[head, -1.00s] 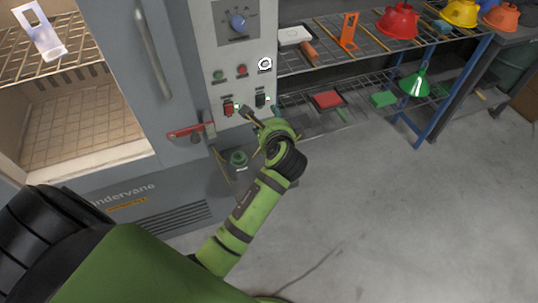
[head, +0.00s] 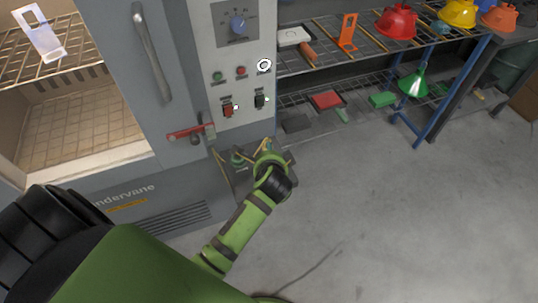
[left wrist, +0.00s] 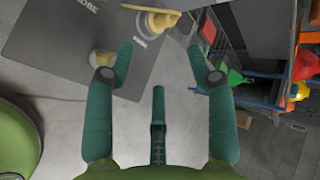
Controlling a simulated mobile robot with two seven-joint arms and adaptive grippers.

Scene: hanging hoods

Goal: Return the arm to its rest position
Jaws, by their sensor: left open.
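My left arm (head: 243,232) is green with dark bands and reaches up from the bottom of the head view. My left gripper (head: 266,146) is near the lower front of the grey cabinet, below the red rocker switch (head: 228,110) and the black rocker switch (head: 260,101). In the left wrist view its teal fingers (left wrist: 158,52) are spread wide with nothing between them. That view also shows a grey panel (left wrist: 75,50) with pale yellow fittings beyond the fingers. In the head view the arm's wrist partly hides the fingers. My right gripper is not seen.
The cabinet's grey door (head: 135,75) has a long handle, with a red-handled latch (head: 187,131) low beside it. A blue-framed wire shelf (head: 420,110) holding red, yellow and green funnels stands at the right. The concrete floor (head: 400,220) is open.

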